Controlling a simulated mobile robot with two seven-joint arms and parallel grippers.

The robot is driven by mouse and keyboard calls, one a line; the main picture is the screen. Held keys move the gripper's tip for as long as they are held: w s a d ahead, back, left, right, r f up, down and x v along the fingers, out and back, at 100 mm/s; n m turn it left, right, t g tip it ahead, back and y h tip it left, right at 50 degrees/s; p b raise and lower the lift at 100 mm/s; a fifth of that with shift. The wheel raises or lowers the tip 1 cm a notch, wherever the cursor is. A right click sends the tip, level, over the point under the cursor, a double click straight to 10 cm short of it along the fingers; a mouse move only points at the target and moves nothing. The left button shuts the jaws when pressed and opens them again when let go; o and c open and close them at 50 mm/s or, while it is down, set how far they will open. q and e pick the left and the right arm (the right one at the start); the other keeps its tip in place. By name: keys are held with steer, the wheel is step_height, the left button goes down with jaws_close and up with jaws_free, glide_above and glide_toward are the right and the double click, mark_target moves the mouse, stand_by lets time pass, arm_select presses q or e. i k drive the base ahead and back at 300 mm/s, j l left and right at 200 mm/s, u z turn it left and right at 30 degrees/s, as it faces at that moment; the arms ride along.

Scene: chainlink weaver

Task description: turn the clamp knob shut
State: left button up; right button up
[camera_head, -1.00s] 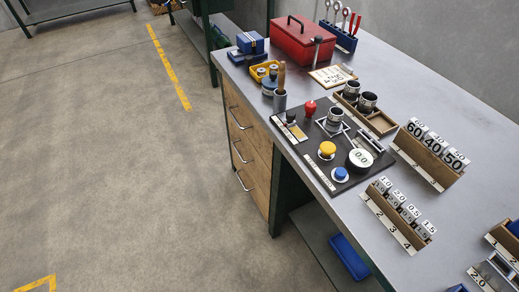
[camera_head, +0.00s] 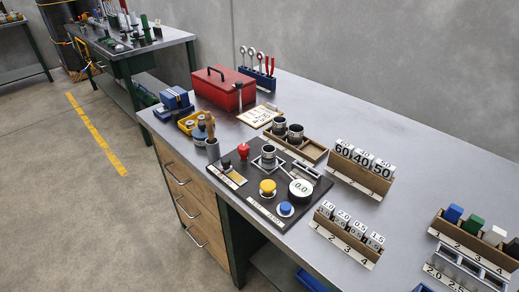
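A black panel (camera_head: 254,203) lies on the workbench. On it are a red knob (camera_head: 243,151) at the back left, a yellow round knob (camera_head: 267,187) near the middle and a blue round button (camera_head: 286,208) at the front. A metal cylinder (camera_head: 268,155) stands in a square frame at the panel's back. A white round dial (camera_head: 301,190) reads 0.0. I cannot tell which of these is the clamp knob, or whether it is open or shut. Neither of my grippers is in view.
Behind the panel are a wooden tray (camera_head: 312,154) with metal cylinders and a red toolbox (camera_head: 224,91). Numbered racks (camera_head: 362,172) (camera_head: 347,237) stand to its right. A cup with a wooden handle (camera_head: 213,146) stands to its left. Bare bench top (camera_head: 420,170) lies at the right.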

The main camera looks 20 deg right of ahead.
mark_target(243, 148)
steer(key=i+j, duration=0.15)
steer(key=i, duration=0.15)
steer(key=i+j, duration=0.15)
steer(key=i+z, duration=0.2)
steer(key=z, duration=1.2)
